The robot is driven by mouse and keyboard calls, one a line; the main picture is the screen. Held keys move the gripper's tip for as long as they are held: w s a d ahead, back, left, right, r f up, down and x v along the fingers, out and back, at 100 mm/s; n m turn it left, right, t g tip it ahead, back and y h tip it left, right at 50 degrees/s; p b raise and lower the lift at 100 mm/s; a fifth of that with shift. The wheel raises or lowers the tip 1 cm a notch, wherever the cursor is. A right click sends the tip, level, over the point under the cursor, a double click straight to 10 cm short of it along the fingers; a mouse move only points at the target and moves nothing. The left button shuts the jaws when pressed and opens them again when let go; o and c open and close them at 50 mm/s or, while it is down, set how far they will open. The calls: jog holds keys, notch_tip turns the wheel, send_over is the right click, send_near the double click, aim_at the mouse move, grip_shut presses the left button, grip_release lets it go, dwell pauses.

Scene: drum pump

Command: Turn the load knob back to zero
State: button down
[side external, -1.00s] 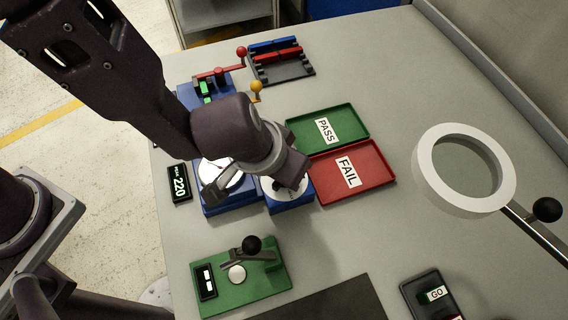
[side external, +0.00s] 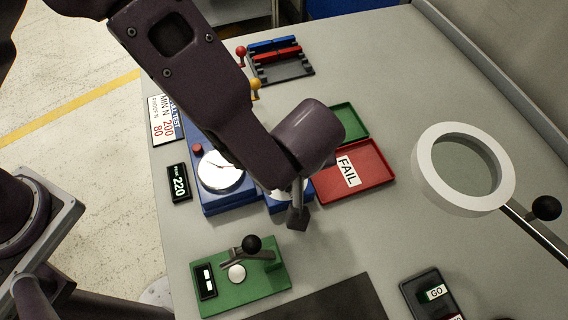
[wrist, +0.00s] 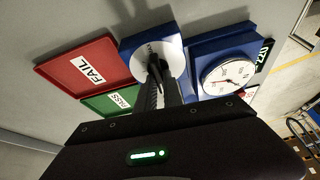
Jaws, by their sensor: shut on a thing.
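The load knob sits on a small blue box with a white dial face (wrist: 140,58), shown at the top middle of the wrist view. In the side view its blue box (side external: 277,206) is mostly hidden behind my arm. My gripper (wrist: 159,70) is over the dial, its fingers shut on the knob at the dial's centre; the fingers hide most of the knob. In the side view my gripper (side external: 297,208) reaches down at the box. The gauge (side external: 221,171) on the larger blue block shows a needle. A black display (side external: 179,183) reads 220.
The red FAIL tray (side external: 372,178) and green PASS tray (side external: 350,121) lie close to the right. A green lever fixture (side external: 240,290) stands in front. A magnifier ring (side external: 437,185) stands at the right. A limits sign (side external: 164,122) is at the left.

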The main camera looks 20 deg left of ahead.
jog(key=shift+a+n+y, duration=0.1)
jog(key=shift+n+y, duration=0.2)
jog(key=shift+n, duration=0.3)
jog(key=c, duration=1.5)
grip_release()
jog(key=v, duration=0.7)
jog(key=shift+w+r, duration=0.1)
